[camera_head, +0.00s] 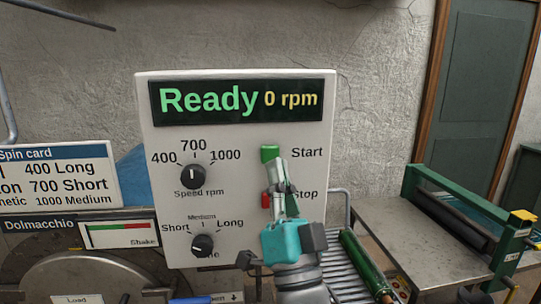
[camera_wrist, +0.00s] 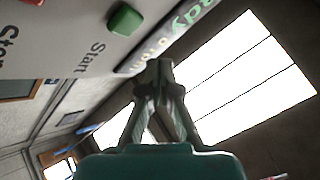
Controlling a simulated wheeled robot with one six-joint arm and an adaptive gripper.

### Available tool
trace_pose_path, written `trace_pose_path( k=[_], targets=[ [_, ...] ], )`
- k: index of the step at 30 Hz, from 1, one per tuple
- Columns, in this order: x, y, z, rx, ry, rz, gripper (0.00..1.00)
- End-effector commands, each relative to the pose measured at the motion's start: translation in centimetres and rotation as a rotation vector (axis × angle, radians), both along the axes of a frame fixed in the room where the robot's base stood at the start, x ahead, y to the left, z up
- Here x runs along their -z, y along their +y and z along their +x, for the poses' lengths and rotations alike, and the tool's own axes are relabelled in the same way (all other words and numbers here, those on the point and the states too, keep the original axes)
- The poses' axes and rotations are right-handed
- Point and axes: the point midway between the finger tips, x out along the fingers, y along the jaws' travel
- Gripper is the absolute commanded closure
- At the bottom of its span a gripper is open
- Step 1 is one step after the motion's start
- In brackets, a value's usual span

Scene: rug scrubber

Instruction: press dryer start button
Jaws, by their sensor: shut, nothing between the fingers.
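The white control panel (camera_head: 235,130) faces me, with a display (camera_head: 240,101) reading "Ready 0 rpm". The green start button (camera_head: 269,152) sits at its right side, beside the word "Start". The red stop button (camera_head: 265,201) is below it, partly hidden by my gripper. My gripper (camera_head: 277,166) is shut and empty, its tips just below the green button in the head view. In the wrist view the tips (camera_wrist: 159,72) are apart from the green button (camera_wrist: 124,18). The speed knob (camera_head: 194,176) points up at 700. The lower time knob (camera_head: 202,245) has a pointer too small to read surely.
A spin card (camera_head: 60,172) stands left of the panel, above a machine (camera_head: 75,275) labelled Dolmacchio. At the right are a green roller (camera_head: 362,262) and a metal table (camera_head: 425,240) with a green-framed roller unit (camera_head: 470,215). The wall is behind.

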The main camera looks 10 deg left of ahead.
Motion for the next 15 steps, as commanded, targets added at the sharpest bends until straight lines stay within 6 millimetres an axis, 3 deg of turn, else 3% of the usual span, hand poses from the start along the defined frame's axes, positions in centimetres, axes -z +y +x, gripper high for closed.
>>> trace_pose_path(
  k=[6, 15],
  targets=[
    [0.0, 0.6, 2.2, 0.001, 0.0, -0.001, 1.0],
    [0.0, 1.0, 3.3, 0.0, 0.0, 0.0, 1.0]
  ],
)
